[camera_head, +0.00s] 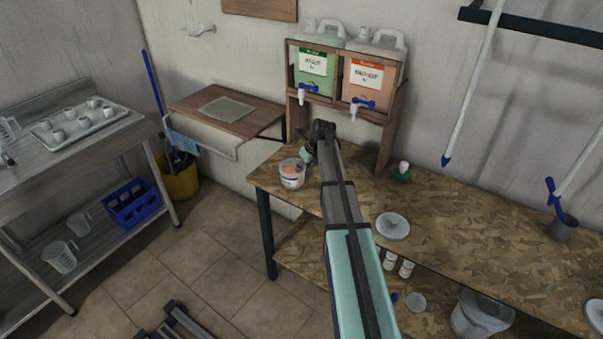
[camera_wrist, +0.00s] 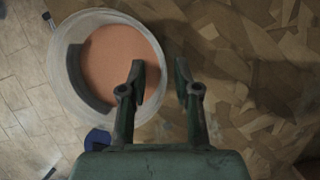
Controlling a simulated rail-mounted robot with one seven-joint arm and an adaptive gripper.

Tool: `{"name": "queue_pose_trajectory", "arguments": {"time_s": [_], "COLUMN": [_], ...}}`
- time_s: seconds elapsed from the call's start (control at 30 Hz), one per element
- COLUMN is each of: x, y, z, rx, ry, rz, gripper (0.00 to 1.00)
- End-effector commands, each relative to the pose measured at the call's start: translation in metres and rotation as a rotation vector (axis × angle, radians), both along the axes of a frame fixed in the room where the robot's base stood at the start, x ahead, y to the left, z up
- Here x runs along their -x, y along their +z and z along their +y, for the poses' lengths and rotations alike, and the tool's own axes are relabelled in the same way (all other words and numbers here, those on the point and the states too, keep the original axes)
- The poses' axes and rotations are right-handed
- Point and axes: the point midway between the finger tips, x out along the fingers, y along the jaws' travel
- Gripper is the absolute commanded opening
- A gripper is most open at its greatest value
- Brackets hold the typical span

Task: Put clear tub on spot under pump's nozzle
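The clear tub (camera_head: 292,180) stands at the left end of the wooden worktable, with orange contents. In the wrist view the tub (camera_wrist: 62,75) fills the upper left, seen from above. My gripper (camera_wrist: 160,82) is open, one finger overlapping the tub's right side and the other beyond it over the table. Whether the fingers straddle the wall or hover above it I cannot tell. In the head view my gripper (camera_head: 314,145) is just right of the tub, partly hidden by my arm. I cannot tell which fitting is the pump's nozzle or where the spot is.
Two jugs with blue taps, one green-labelled (camera_head: 313,68) and one orange-labelled (camera_head: 367,78), stand on a wooden rack behind. A small green bottle (camera_head: 401,174) and a white disc (camera_head: 392,226) are on the worktable (camera_head: 480,225).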

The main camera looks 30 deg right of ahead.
Motion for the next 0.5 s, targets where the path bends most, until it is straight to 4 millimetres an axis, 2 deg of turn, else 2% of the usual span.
{"name": "queue_pose_trajectory", "arguments": {"time_s": [0.17,0.5], "x": [0.011,0.036], "y": [0.028,0.096], "z": [0.001,-0.011], "rx": [0.002,0.001], "ry": [0.0,0.0], "rz": [-0.002,-0.001], "gripper": [0.31,0.31]}}
